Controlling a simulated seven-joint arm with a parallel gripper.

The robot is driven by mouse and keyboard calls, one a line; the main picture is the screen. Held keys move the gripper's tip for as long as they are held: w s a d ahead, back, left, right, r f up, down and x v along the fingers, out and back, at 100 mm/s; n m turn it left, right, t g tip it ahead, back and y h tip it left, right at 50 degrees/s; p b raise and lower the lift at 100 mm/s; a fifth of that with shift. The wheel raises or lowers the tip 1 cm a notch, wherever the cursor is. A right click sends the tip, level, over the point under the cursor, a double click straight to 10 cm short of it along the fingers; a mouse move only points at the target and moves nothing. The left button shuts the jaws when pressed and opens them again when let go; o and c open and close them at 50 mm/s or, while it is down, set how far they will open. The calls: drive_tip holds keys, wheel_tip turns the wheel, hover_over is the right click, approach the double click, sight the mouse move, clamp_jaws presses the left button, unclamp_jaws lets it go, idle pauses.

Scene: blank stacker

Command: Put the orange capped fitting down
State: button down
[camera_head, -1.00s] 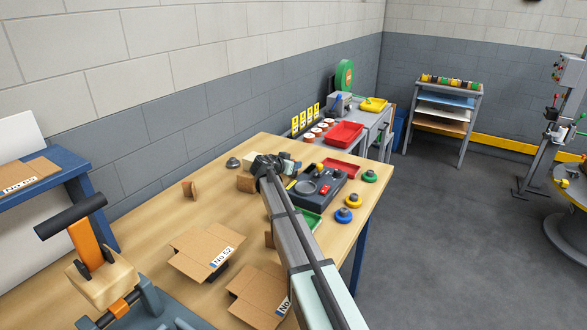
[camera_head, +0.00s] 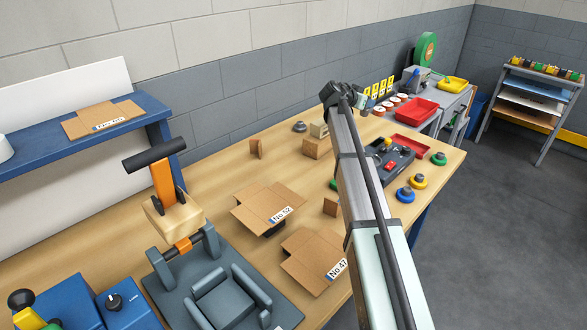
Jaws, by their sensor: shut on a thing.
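My arm reaches up from the lower right across the workbench (camera_head: 225,170). My gripper (camera_head: 338,95) is at its far end, over the back of the bench, seen from behind. I cannot make out the orange capped fitting in this view. Similar capped fittings stand at the bench's right end: a green one (camera_head: 438,158), a yellow one (camera_head: 418,181) and a blue one (camera_head: 405,196).
A dark tray (camera_head: 400,160) stands right of my arm, with red trays (camera_head: 412,145) beyond. Cardboard pieces No 52 (camera_head: 265,205) and No 47 (camera_head: 312,260) lie in front. A grey fixture (camera_head: 225,295) with an orange lever stands front left. Bare bench lies left of the cardboard.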

drive_tip(key=shift+r, duration=0.95)
drive_tip(key=s+a+m+g+h, duration=0.1)
drive_tip(key=s+a, duration=0.8)
drive_tip(key=a, duration=0.6)
drive_tip(key=s+a, duration=0.9)
drive_tip(key=a, duration=0.5)
drive_tip(key=shift+s+a+f, duration=0.1)
drive_tip(key=shift+a+f, duration=0.1)
drive_tip(key=shift+f, duration=3.7)
drive_tip(key=shift+s+a+f, duration=0.1)
drive_tip(key=shift+a+f, duration=0.05)
drive_tip(key=shift+f, duration=3.75)
drive_tip(key=shift+f, duration=0.1)
drive_tip(key=c, duration=1)
unclamp_jaws()
drive_tip(key=shift+o, duration=0.2)
